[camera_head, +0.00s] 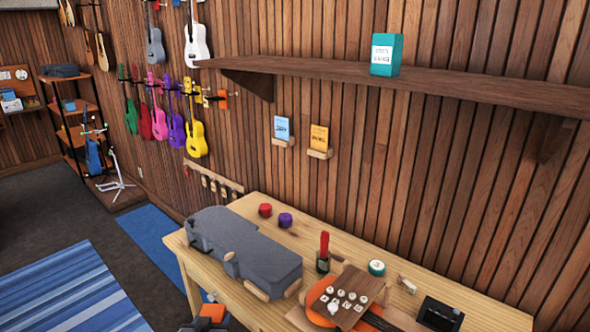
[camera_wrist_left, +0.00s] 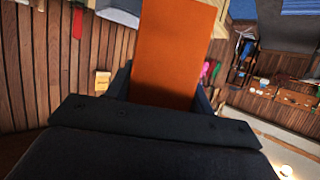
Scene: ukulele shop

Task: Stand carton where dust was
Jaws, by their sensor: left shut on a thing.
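My left gripper (camera_head: 207,322) is low at the front left edge of the table, only partly in the head view. It is shut on an orange, flat-faced thing (camera_wrist_left: 172,50), which fills the middle of the left wrist view between the two dark fingers; its orange top (camera_head: 213,311) also shows in the head view. I cannot tell whether this thing is a carton. A teal carton (camera_head: 386,55) with a white label stands upright on the wooden wall shelf (camera_head: 460,86). No dust can be made out on the shelf. My right gripper is not in view.
Ukuleles hang on the wall. The shelf is bare on both sides of the teal carton.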

